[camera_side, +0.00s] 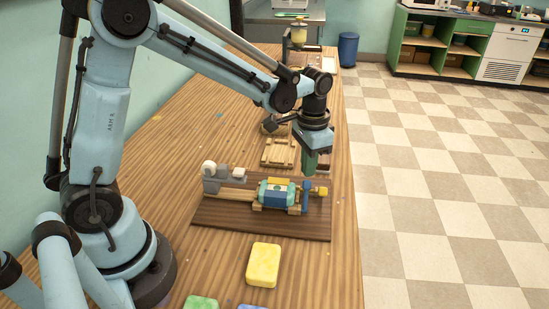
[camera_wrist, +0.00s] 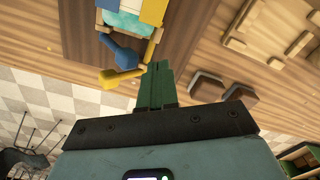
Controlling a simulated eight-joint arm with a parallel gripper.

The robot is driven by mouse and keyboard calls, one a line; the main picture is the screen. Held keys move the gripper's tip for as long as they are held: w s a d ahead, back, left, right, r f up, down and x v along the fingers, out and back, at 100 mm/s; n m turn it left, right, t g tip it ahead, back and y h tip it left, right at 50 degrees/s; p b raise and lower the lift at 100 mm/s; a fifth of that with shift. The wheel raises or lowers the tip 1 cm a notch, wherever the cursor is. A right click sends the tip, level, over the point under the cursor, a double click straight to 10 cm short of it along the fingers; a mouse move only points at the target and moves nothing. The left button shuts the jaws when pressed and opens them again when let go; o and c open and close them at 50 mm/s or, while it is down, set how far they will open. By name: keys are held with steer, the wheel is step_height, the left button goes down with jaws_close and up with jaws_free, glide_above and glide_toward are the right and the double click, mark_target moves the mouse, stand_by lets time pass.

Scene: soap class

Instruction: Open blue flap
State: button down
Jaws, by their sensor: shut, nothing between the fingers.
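A wooden device (camera_side: 225,213) lies on the table in the side view, with a drum of teal, yellow, blue and white panels (camera_side: 276,194). A blue upright piece (camera_side: 305,196), which looks like the blue flap, stands at the drum's right end. It also shows in the wrist view as a blue arm with a rounded end (camera_wrist: 118,48). A yellow piece (camera_side: 320,191) sits just right of it. My gripper (camera_side: 311,171) has green fingers, shut and empty, pointing down above the device's right end. In the wrist view the fingertips (camera_wrist: 159,66) are beside the blue and yellow pieces, with no clear contact.
A yellow soap-like block (camera_side: 263,264) lies in front of the device, with a green block (camera_side: 201,302) and a blue block (camera_side: 250,307) at the picture's bottom edge. A wooden rack (camera_side: 279,152) stands behind. The table's right edge is close to the device.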

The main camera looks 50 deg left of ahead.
steer(key=shift+f, duration=1.3)
steer(key=shift+s+d, duration=0.25)
